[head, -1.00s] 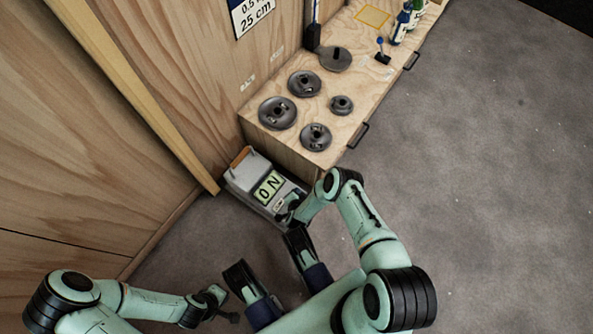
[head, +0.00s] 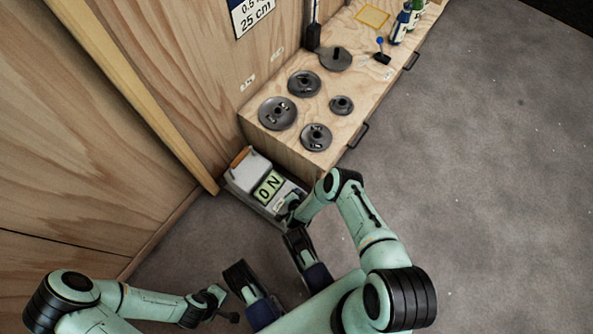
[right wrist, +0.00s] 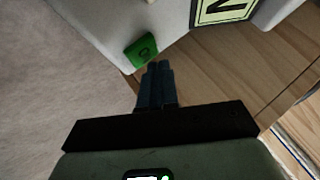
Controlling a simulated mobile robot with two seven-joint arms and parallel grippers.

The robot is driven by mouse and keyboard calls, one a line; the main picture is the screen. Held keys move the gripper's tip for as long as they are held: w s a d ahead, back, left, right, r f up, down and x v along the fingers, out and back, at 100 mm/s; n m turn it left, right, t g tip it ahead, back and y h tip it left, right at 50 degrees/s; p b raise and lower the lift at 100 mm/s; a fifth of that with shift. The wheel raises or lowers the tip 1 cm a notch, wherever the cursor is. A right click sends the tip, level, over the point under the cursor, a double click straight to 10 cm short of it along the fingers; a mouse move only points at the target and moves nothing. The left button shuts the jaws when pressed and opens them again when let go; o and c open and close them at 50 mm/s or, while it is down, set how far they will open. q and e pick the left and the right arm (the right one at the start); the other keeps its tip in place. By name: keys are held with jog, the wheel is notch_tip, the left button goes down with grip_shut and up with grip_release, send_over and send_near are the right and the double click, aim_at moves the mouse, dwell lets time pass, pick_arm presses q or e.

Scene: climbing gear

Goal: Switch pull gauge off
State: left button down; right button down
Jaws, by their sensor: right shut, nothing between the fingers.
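The pull gauge (head: 243,172) is a light grey box on the floor against the end of the wooden bench. Its pale green display (head: 268,187) is lit and reads 0 N. In the right wrist view a green button (right wrist: 141,51) sits on the gauge's grey face (right wrist: 95,22), beside the display (right wrist: 222,8). My right gripper (right wrist: 157,68) is shut and empty, with its dark fingertips close by the button. I cannot tell whether they touch it. My left gripper (head: 229,317) is low in the head view, away from the gauge; its fingers are too small to judge.
The wooden bench (head: 290,155) carries several grey weight discs (head: 278,113), a small black item with a blue knob (head: 382,52) and bottles (head: 401,22). A wooden wall stands on the left. Grey floor (head: 470,170) is clear on the right.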

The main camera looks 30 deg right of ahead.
jog(key=shift+f, duration=0.15)
dwell(0.3)
jog(key=shift+f+b, duration=0.35)
jog(key=shift+b, duration=0.05)
jog(key=shift+r, duration=0.1)
jog(key=shift+r+p, duration=0.4)
jog(key=shift+p, duration=0.05)
notch_tip(320, 180, up, 6)
jog(key=p, duration=0.4)
jog(key=shift+p, duration=0.4)
